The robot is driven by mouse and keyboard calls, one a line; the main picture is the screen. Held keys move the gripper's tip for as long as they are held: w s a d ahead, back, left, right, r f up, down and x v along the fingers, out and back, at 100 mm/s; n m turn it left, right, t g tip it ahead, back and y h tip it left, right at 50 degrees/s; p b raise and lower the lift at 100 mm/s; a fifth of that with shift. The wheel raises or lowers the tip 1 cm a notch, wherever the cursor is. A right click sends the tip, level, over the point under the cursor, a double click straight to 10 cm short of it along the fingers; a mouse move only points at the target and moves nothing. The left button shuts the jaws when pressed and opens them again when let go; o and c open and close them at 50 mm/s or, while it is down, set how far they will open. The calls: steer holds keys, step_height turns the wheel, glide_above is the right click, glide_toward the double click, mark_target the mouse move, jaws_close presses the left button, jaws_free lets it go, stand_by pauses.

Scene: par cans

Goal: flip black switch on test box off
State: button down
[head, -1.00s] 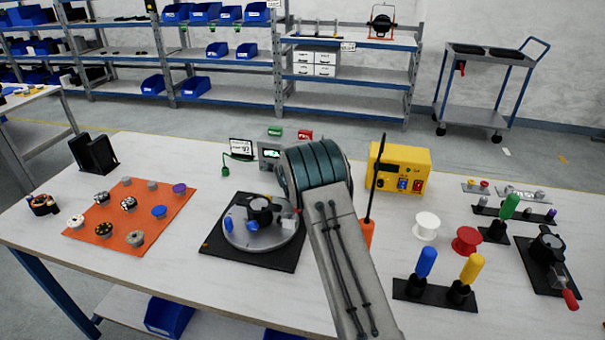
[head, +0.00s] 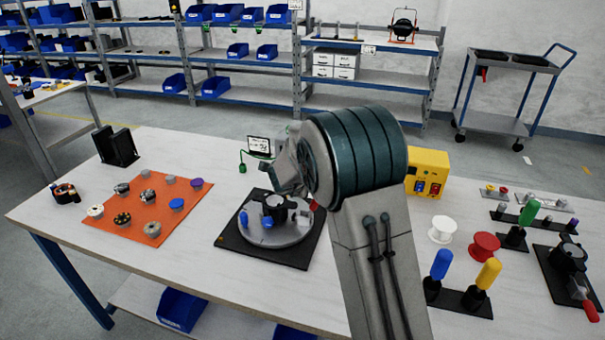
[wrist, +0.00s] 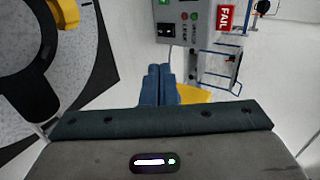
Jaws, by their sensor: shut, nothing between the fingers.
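In the head view my arm hides the gripper and most of the box.
A round grey fixture on a black plate (head: 229,240) stands left of my arm. An orange mat (head: 124,229) with several small parts lies left.

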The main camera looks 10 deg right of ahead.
steer(key=v, duration=0.6)
steer(key=shift+r, duration=0.3)
steer(key=shift+s, duration=0.1)
steer(key=s+a+r+n+y, duration=0.3)
steer(key=s+r+n+y, duration=0.4)
steer(key=s+n, duration=0.45)
steer(key=s+d+f+n+g, duration=0.1)
steer(key=s+d+n+g, duration=0.1)
steer(key=s, duration=0.6)
steer(key=s+d+f+n+g+h, duration=0.1)
steer(key=s+d+f+n+g, duration=0.1)
steer(key=s+n, duration=0.3)
steer(key=s+d+f+n+g+h, duration=0.1)
steer(key=s+d+n+g, duration=0.3)
steer(key=s, duration=0.7)
steer(key=shift+d+f, duration=0.3)
steer(key=shift+f, duration=0.35)
steer(key=shift+n, duration=0.25)
